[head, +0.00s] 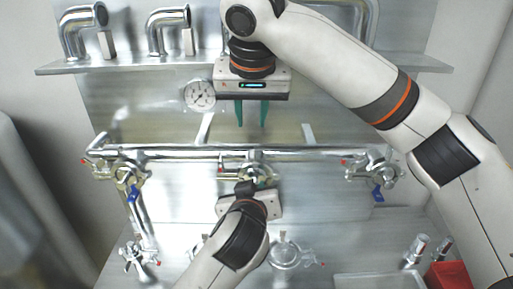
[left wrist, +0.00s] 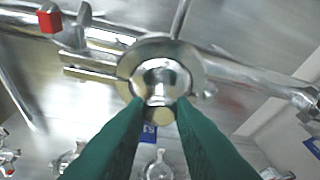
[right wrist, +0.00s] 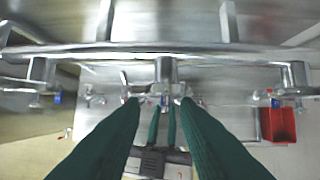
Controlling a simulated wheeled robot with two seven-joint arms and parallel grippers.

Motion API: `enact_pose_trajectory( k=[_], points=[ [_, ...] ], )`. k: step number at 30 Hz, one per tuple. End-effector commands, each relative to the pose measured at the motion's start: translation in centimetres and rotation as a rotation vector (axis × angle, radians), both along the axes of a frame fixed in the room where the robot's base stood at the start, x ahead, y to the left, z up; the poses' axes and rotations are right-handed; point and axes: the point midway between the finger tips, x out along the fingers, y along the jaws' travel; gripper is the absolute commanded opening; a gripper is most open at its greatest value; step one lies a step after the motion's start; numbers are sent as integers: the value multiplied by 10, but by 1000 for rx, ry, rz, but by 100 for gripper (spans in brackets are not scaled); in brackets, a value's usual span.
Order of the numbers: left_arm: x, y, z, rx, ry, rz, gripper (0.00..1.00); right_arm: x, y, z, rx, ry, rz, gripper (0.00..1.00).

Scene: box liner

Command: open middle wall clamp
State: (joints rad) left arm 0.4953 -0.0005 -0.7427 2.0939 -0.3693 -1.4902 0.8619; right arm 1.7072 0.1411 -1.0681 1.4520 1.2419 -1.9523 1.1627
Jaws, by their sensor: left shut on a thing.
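The middle wall clamp (head: 253,166) sits on the horizontal wall pipe, partly hidden by my left arm in the head view. In the left wrist view the round metal clamp (left wrist: 133,68) fills the upper middle. My left gripper (left wrist: 157,106) has its green fingertips shut on the clamp's metal knob or nut. My right gripper (head: 251,124) hangs above the pipe, fingers pointing down, spread and empty. In the right wrist view the left gripper's fingers (right wrist: 162,125) show between the right gripper's open fingers. Whether the clamp is loosened is not clear.
A left wall clamp (head: 129,174) and a right wall clamp (head: 376,171) share the pipe. Loose clamps (head: 285,251) lie on the surface below. A red bin (head: 448,274) stands at lower right. A gauge (head: 199,95) and a shelf (head: 130,64) with elbow pipes are above.

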Motion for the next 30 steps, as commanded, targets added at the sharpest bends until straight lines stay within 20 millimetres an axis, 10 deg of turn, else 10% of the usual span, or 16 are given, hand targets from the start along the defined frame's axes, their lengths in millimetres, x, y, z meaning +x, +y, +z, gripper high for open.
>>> enact_pose_trajectory(
  k=[5,21,30],
  points=[
    [-1,-2,-1,-2,2,-6,0,-3,-10,4,-28,10,-28,28],
    [-1,-2,0,-2,3,-5,0,33,-9,-84,-25,10,-28,28],
    [-1,-2,0,-2,3,-5,0,41,-9,-101,-23,9,-27,28]
  ],
)
